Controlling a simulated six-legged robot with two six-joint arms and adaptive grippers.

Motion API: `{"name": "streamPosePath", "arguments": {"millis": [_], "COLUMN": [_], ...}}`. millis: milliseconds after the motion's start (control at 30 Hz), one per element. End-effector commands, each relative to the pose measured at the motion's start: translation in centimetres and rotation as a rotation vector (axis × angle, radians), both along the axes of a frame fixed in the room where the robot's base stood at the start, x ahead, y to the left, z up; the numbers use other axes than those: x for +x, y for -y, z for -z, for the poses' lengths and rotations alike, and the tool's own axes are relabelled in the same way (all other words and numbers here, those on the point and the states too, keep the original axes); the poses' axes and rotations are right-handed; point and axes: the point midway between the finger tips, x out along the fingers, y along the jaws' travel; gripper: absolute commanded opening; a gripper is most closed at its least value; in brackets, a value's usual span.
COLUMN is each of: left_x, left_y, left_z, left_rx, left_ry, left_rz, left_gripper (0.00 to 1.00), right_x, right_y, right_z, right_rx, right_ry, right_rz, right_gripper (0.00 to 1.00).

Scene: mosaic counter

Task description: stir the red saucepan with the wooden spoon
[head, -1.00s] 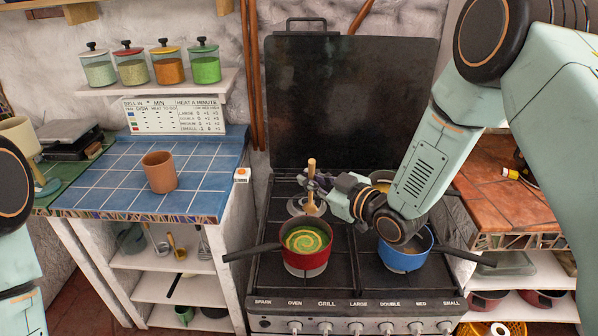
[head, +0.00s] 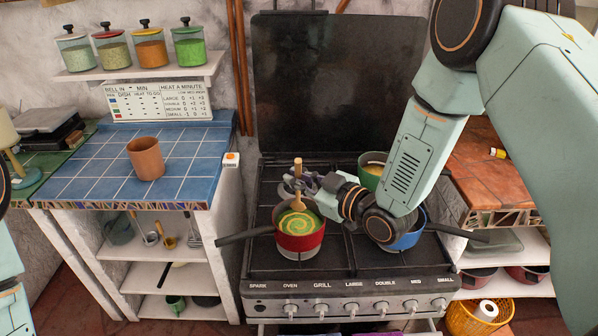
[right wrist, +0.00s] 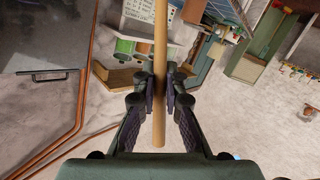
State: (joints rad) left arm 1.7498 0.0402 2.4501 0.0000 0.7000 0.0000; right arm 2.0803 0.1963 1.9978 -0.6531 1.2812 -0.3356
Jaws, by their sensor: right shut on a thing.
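The red saucepan (head: 300,240) stands on the front left of the stove, holding green contents with a pale spiral. The wooden spoon (head: 298,172) is upright, its lower end over or in the saucepan's contents; the tip is hard to make out. My right gripper (head: 300,186) is shut on the spoon's handle, above the pan's back rim. In the right wrist view, the spoon handle (right wrist: 160,60) runs between the two fingers of the right gripper (right wrist: 160,88). My left gripper is out of view; only part of my left arm shows at the left edge.
A blue pan (head: 408,238) stands right of the red one, partly hidden by my right arm. A green pot (head: 370,176) stands behind it. A terracotta cup (head: 146,158) is on the blue tiled counter (head: 85,190). Pan handles stick out to both sides.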

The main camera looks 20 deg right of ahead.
Motion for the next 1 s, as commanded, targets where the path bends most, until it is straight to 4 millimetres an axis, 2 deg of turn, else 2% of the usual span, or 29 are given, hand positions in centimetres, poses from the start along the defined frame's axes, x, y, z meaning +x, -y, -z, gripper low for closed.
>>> {"name": "streamPosePath", "arguments": {"millis": [167, 1000], "left_x": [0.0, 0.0], "left_y": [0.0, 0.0], "left_z": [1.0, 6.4], "left_rx": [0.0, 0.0], "left_ry": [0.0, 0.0], "left_rz": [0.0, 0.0], "left_gripper": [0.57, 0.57], "right_x": [-0.6, 1.9], "right_y": [-0.2, 0.5], "right_z": [1.4, 7.4], "right_rx": [0.0, -0.001], "right_ry": [0.0, 0.001], "right_rz": [0.001, 0.001], "right_gripper": [0.0, 0.0]}}
